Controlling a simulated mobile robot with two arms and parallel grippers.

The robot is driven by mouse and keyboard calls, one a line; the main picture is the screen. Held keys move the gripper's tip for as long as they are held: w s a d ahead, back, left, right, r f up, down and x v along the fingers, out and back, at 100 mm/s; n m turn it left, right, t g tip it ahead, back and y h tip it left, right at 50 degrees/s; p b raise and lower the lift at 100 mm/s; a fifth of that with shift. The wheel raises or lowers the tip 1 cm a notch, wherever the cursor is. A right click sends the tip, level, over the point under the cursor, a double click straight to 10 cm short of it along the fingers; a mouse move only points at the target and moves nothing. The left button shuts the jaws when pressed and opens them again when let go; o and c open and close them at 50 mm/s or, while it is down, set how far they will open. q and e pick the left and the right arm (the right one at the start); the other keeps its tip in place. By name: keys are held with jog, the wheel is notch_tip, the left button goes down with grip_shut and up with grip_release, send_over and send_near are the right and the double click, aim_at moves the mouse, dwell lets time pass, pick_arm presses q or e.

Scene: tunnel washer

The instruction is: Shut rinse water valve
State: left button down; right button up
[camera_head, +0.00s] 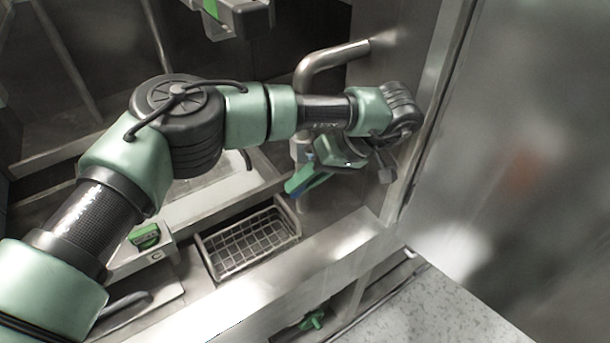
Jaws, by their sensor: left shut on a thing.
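A bent steel pipe (330,58) comes out of the wall and turns down; the rinse water valve seems to be on its vertical part. A small blue lever (294,190) shows low beside the pipe, mostly covered by my gripper. My left arm reaches across from the left, its wrist on the far side of the pipe, to the right. My left gripper (306,178) points back down and left and is shut on the valve lever. The valve body and most of the lever are hidden behind the gripper. My right gripper is not in view.
A wire basket (248,240) sits below the pipe. A green box (145,236) stands on the ledge at left. A steel beam (300,270) runs across the front, with a green-handled part (313,321) below. A large steel panel (520,150) closes off the right.

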pick_arm(q)
jog(key=shift+r, duration=0.15)
dwell(0.3)
jog(key=c, duration=1.3)
grip_release()
